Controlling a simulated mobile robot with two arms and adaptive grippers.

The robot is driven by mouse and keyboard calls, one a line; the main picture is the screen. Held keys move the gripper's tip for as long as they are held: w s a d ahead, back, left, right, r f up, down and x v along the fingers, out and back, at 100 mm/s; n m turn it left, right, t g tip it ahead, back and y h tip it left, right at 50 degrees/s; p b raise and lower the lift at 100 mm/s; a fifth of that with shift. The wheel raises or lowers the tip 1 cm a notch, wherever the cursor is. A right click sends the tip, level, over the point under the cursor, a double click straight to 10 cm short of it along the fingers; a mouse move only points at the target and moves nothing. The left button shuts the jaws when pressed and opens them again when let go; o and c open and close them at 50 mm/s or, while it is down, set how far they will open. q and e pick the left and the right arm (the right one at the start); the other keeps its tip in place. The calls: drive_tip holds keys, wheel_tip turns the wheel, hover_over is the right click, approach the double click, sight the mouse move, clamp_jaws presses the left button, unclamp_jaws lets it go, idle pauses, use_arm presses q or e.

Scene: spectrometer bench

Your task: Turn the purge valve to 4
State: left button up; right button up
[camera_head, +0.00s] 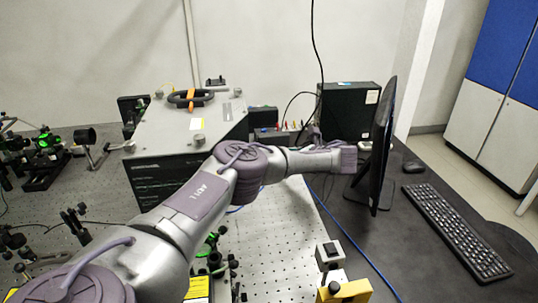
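A black ring-shaped wheel (178,98) with an orange bar across it lies on top of the large metal box (160,125) at the back left. It looks like the purge valve, but I can make out no numbers on it. My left arm comes in from the lower left and crosses in front of the box. Its last visible link ends beside the monitor, well to the right of the wheel. My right arm and gripper do not show.
A monitor (383,150), a keyboard (455,228) and a mouse (413,167) stand on the dark desk at right. A black computer case (348,110) stands behind. Optics clutter the left side. A yellow block (347,291) and small switch box (329,254) sit in front.

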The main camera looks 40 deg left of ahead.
use_arm(q)
drive_tip(key=b+x, duration=0.1)
drive_tip(key=x, duration=0.7)
drive_tip(key=shift+f, duration=0.2)
drive_tip(key=shift+a+f, duration=0.15)
drive_tip(key=shift+a, duration=0.45)
clamp_jaws()
